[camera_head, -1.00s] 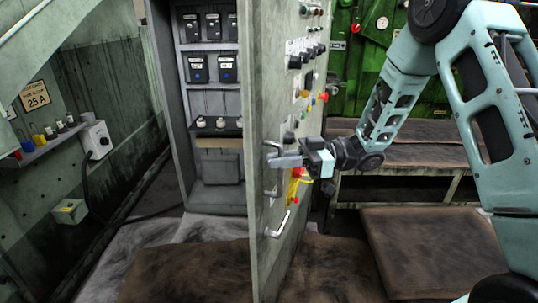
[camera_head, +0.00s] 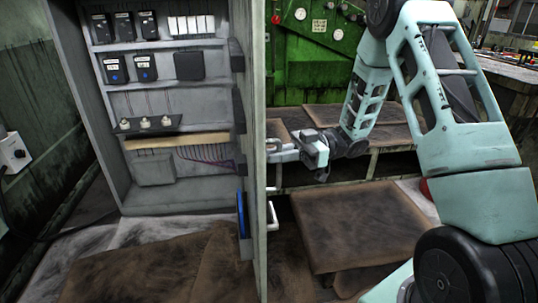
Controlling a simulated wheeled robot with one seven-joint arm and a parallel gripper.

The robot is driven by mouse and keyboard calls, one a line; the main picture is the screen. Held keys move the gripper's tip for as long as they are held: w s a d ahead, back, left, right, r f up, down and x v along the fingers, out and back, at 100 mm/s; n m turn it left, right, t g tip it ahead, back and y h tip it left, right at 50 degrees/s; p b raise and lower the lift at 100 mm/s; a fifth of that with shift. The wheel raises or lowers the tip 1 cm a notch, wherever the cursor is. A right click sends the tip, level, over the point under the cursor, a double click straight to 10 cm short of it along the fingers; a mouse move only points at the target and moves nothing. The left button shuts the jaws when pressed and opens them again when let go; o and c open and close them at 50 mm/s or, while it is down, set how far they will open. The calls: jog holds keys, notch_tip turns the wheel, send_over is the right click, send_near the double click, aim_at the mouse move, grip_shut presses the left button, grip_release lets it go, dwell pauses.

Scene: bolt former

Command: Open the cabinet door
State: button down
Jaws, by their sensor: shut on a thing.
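The grey cabinet (camera_head: 198,195) stands open on the left, showing shelves inside. Its door (camera_head: 258,105) stands well away from the opening and is seen almost edge-on. My gripper (camera_head: 280,150) is on the door's outer side, to its right, shut on the upper door handle (camera_head: 271,143). The fingertips and handle are small and partly overlap in the picture. A lower handle (camera_head: 272,216) sticks out from the door below my gripper. The door's outer face is mostly hidden.
Black breakers (camera_head: 146,67) and wiring fill the shelves. A green machine (camera_head: 312,70) stands behind. A low brown-topped platform (camera_head: 355,225) lies right of the door, below my arm.

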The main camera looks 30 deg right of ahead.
jog(key=shift+d, duration=0.35)
jog(key=c, duration=1.8)
grip_release()
jog(key=shift+d, duration=0.1)
jog(key=s+d, duration=0.1)
jog(key=d, duration=0.4)
jog(key=s+d, duration=0.1)
jog(key=d, duration=1.1)
jog(key=shift+s, duration=0.4)
